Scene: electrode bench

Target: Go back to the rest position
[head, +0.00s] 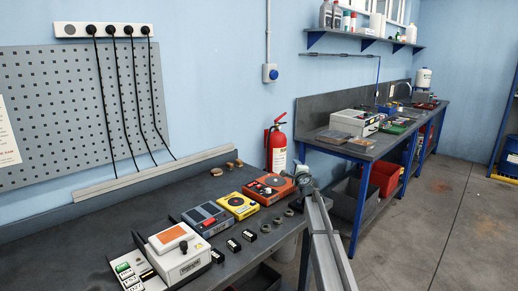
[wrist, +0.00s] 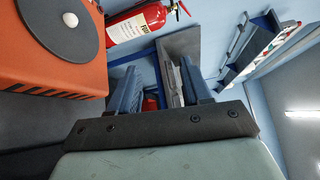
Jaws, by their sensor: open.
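My gripper (head: 303,172) is at the right end of the near bench in the head view, beside the orange device (head: 268,188). In the wrist view my gripper (wrist: 160,82) has its two blue-grey fingers apart. I see nothing held between them. The orange device with a dark round plate also fills the upper left of the wrist view (wrist: 40,75), close to the fingers but apart from them. The fingertips point towards the far bench and wall.
The near bench (head: 75,233) also holds a yellow device (head: 238,205), a blue-grey device (head: 206,218), a white device (head: 180,255), small black blocks and several metal rings. A red extinguisher (head: 278,150) hangs behind. A second bench (head: 372,148) stands beyond; floor at right is clear.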

